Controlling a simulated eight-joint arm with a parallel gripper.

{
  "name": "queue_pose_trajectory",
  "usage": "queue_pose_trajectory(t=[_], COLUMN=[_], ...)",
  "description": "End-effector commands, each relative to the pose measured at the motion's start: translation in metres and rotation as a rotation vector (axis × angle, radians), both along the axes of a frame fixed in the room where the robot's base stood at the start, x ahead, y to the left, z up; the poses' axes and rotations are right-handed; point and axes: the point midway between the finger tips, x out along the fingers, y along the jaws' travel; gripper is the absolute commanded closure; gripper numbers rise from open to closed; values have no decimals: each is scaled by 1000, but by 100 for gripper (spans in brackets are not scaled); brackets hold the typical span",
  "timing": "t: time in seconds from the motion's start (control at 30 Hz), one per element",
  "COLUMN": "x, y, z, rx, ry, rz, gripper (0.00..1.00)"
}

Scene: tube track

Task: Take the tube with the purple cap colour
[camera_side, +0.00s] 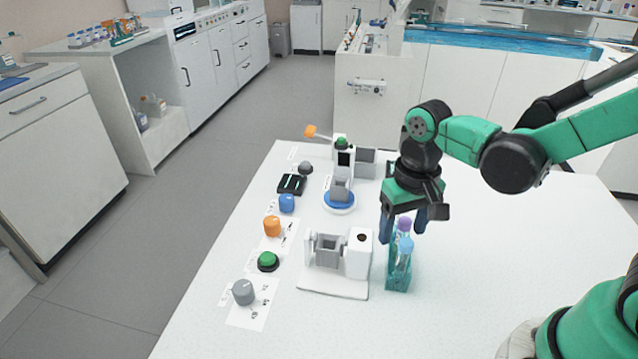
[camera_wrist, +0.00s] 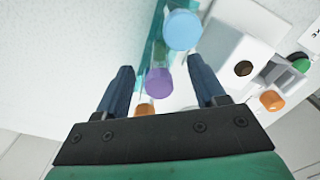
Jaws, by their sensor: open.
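The purple-capped tube (camera_side: 405,224) stands in a teal rack (camera_side: 398,283) on the white table, under my gripper. Its purple cap (camera_wrist: 159,82) shows in the wrist view between my fingers. A blue-capped tube (camera_side: 403,246) stands in the same rack, nearer the side camera; its light blue cap (camera_wrist: 182,30) is ahead of the purple one in the wrist view. An orange-brown cap (camera_wrist: 144,109) shows partly behind the gripper's edge. My gripper (camera_side: 404,232) points down and is open. Its dark blue fingers (camera_wrist: 165,80) lie on either side of the purple cap, apart from it.
A white device with a grey holder (camera_side: 333,280) stands just left of the rack. Another white device with a blue base (camera_side: 339,200) is farther back. Several knobs and buttons, including a green button (camera_side: 268,261), line the left table edge. The table right of the rack is clear.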

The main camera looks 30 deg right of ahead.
Motion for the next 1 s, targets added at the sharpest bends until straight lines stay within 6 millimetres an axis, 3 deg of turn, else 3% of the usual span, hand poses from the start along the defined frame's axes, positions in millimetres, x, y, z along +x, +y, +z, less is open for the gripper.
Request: queue_pose_trajectory(t=[0.2,0.5,0.73,1.0], x=[0,-1,-1,-1], y=[0,0,0,0], z=[-13,-14,-14,-14], rx=[0,1,1,1], ry=[-1,-1,-1,-1], rz=[0,1,1,1], gripper=[37,37,100,100])
